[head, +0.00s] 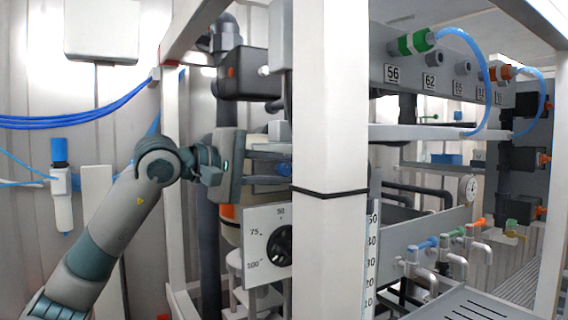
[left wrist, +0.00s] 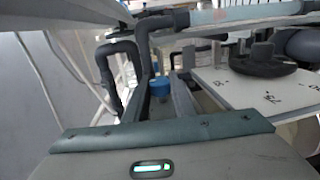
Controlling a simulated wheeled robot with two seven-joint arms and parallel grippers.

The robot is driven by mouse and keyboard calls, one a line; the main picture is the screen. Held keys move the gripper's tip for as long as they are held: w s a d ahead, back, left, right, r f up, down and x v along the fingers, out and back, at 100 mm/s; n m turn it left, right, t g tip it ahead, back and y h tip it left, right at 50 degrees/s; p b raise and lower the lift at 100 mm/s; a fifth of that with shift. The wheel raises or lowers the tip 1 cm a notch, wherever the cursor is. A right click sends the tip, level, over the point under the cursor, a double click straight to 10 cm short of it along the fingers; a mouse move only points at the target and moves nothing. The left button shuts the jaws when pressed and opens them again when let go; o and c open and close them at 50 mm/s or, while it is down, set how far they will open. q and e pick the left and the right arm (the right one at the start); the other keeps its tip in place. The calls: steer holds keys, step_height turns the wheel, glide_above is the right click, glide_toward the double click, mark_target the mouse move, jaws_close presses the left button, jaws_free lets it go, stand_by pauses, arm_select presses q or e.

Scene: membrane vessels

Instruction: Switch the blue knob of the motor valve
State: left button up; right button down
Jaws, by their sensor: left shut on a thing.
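The blue knob (head: 284,169) of the motor valve is small and sits behind the white post, which partly hides it in the head view. My left gripper (head: 272,166) reaches in from the left, with its fingers pointing right around the knob. In the left wrist view the blue knob (left wrist: 160,88) lies between the two grey fingers of my left gripper (left wrist: 161,92), which are shut on it. The contact itself is hard to make out. My right gripper is in neither view.
A white dial panel (head: 258,222) with a black knob (head: 281,245) stands just below my left gripper. The white post (head: 330,130) stands close on the right. Dark pipes (left wrist: 120,55) run near the fingers. A black motor box (head: 248,75) is above.

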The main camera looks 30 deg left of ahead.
arm_select(q)
steer(key=g+p, duration=0.1)
steer(key=p, duration=0.1)
steer(key=g+y+p, duration=0.1)
steer(key=p, duration=0.1)
steer(key=shift+r+g, duration=0.3)
steer(key=shift+r, duration=0.1)
steer(key=shift+g+y+p, duration=0.3)
steer(key=shift+y+p, duration=0.1)
steer(key=shift+p, duration=0.05)
steer(key=shift+f+g+y, duration=0.2)
steer(key=shift+g+y, duration=0.1)
steer(key=shift+g, duration=0.5)
steer(key=shift+f+g+y+p, duration=0.2)
steer(key=shift+g+y+p, duration=0.2)
steer(key=shift+g+y, duration=1.2)
steer(key=shift+g+h, duration=0.3)
steer(key=o, duration=1.1)
steer(key=shift+c, duration=0.2)
